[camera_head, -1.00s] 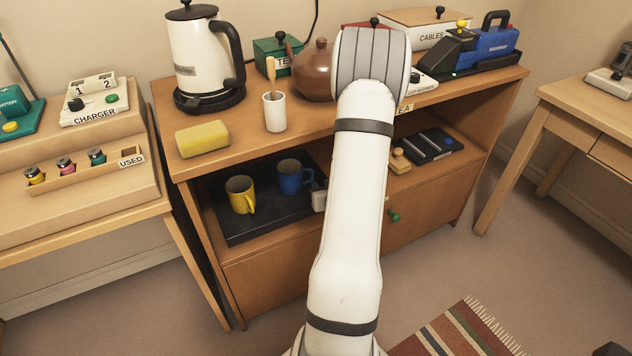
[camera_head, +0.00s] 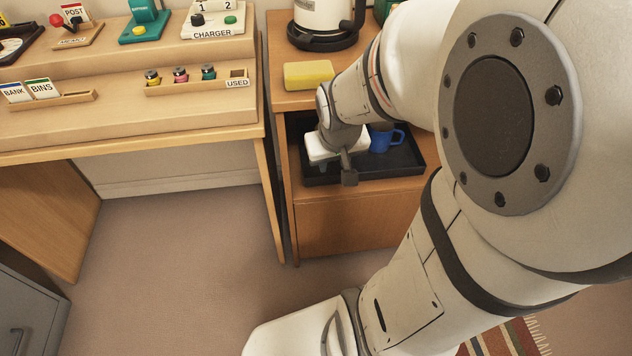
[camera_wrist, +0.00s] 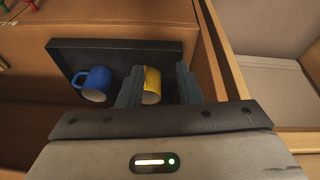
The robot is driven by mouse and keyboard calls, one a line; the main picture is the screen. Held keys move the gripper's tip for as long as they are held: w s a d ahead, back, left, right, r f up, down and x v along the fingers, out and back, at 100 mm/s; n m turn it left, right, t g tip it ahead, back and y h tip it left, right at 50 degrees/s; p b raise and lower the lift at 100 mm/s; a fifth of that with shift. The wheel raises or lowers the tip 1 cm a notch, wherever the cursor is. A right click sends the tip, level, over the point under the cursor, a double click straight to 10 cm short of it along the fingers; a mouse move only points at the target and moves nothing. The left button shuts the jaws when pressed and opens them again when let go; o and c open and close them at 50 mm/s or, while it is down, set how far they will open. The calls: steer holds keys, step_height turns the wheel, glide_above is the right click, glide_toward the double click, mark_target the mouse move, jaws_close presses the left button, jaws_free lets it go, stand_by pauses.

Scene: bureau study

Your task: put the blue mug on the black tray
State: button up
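The blue mug (camera_head: 380,141) stands on the black tray (camera_head: 395,169) on the cabinet's open shelf. In the wrist view, the blue mug (camera_wrist: 93,82) is left of my fingers, apart from them. My gripper (camera_head: 336,170) is at the left part of the tray. In the wrist view, my gripper (camera_wrist: 159,88) is open, with its two fingers apart and the yellow mug (camera_wrist: 152,85) showing between them. I cannot tell whether either finger touches the yellow mug. The yellow mug is hidden behind my gripper in the head view.
The cabinet top (camera_head: 284,100) is close above the shelf and holds a yellow sponge (camera_head: 308,75) and a white kettle (camera_head: 318,22). A desk (camera_head: 130,138) stands on the left. In the wrist view, the cabinet's side panel (camera_wrist: 232,78) is right of my fingers.

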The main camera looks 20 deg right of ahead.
steer(key=s+a+r+n+g+y, duration=0.1)
steer(key=s+a+r+g, duration=0.1)
steer(key=s+a, duration=0.4)
steer(key=shift+s+a+r, duration=0.35)
steer(key=shift+s+r, duration=0.4)
steer(key=shift+s, duration=0.1)
step_height(320, 180, up, 30)
steer(key=t+p, duration=0.1)
steer(key=p, duration=2.5)
steer(key=shift+s+d+f+p, duration=0.15)
steer(key=shift+p, duration=0.25)
